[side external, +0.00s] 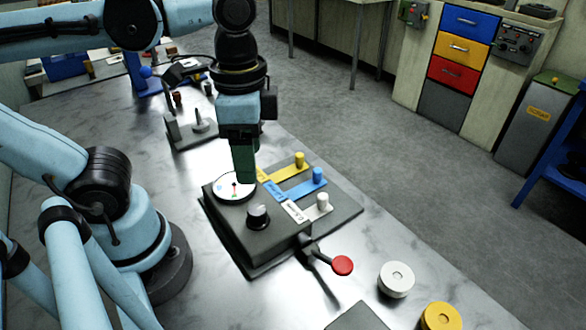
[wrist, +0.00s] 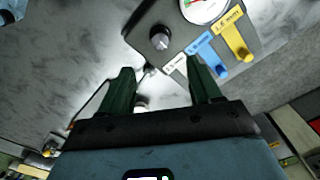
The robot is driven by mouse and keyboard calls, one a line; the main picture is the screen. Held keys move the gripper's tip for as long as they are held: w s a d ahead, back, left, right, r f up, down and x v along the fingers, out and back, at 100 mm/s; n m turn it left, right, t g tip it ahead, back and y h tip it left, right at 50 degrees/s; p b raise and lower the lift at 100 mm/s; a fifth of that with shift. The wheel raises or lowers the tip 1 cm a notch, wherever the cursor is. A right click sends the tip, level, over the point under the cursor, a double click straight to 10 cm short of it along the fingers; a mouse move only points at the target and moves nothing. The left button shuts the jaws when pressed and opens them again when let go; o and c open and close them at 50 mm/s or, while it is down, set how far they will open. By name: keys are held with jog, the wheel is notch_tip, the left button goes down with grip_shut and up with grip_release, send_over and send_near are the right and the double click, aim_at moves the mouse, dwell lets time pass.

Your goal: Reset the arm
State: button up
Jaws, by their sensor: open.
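My gripper (side external: 244,181) hangs with its green fingers pointing down over the dark device (side external: 243,235), close to its round dial (side external: 236,187) in the side view. In the wrist view the two fingers of my gripper (wrist: 162,82) stand well apart with nothing held between them. The device carries a black knob with a pale top (side external: 258,216) and yellow (side external: 300,160), blue (side external: 318,176) and white (side external: 323,201) pegs on coloured slotted strips. A lever with a red end (side external: 342,265) sticks out at its front. The exact height of the fingers above the device is unclear.
A white spool (side external: 396,279) and a yellow spool (side external: 440,317) stand on the metal table (side external: 205,285) near its right edge. A grey fixture with a spindle (side external: 198,126) stands behind the device. A drawer cabinet (side external: 457,48) is across the aisle. The floor between is clear.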

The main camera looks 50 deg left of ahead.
jog(key=w+a+f+n+t, duration=0.4)
jog(key=w+n+t, duration=0.3)
jog(key=w, duration=0.2)
jog(key=shift+a, duration=0.65)
